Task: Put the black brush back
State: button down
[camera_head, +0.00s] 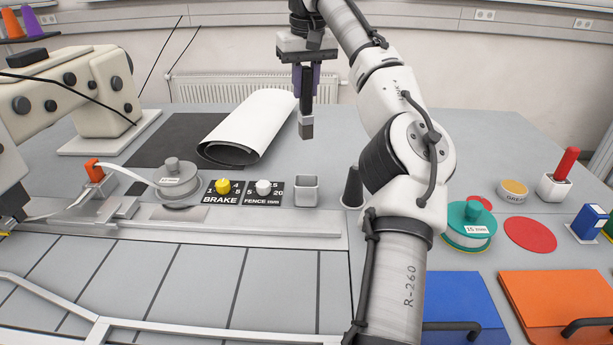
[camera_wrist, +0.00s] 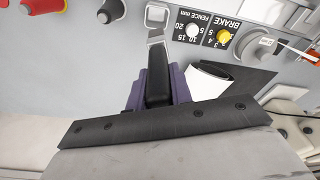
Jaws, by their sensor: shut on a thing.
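My gripper (camera_head: 307,82) points down with purple fingers, high above the back of the bench. It is shut on the black brush (camera_wrist: 158,88), whose dark handle stands upright between the fingers. The brush's grey lower end (camera_head: 306,128) hangs free in the air. An open square grey cup (camera_head: 306,192) stands on the bench beside the fence label, and appears below the brush in the head view. In the wrist view the cup (camera_wrist: 157,14) lies just beyond the brush's end, and the brush overlaps its near side. I see a gap between brush and cup in the head view.
A black cone (camera_head: 352,187) stands right of the cup. A yellow knob (camera_head: 222,186) and white knob (camera_head: 263,187) are to its left. A rolled white sheet (camera_head: 250,128) lies behind. A red-handled tool (camera_head: 567,163) stands in a white holder at right.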

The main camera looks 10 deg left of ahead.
aim_at(309, 114)
notch_tip(309, 114, down, 13)
jog(key=shift+d+r, duration=0.1)
jog(key=shift+r, duration=0.1)
jog(key=shift+f, duration=2.85)
jog(key=c, duration=1.3)
grip_release()
jog(key=shift+o, duration=0.2)
jog(key=shift+r, duration=0.2)
jog(key=r, duration=0.4)
jog(key=s+r, duration=0.1)
jog(key=r, duration=0.6)
jog(key=shift+s+d+r+b, duration=0.15)
jog(key=shift+d+r+b, duration=0.2)
jog(key=shift+d+r, duration=0.05)
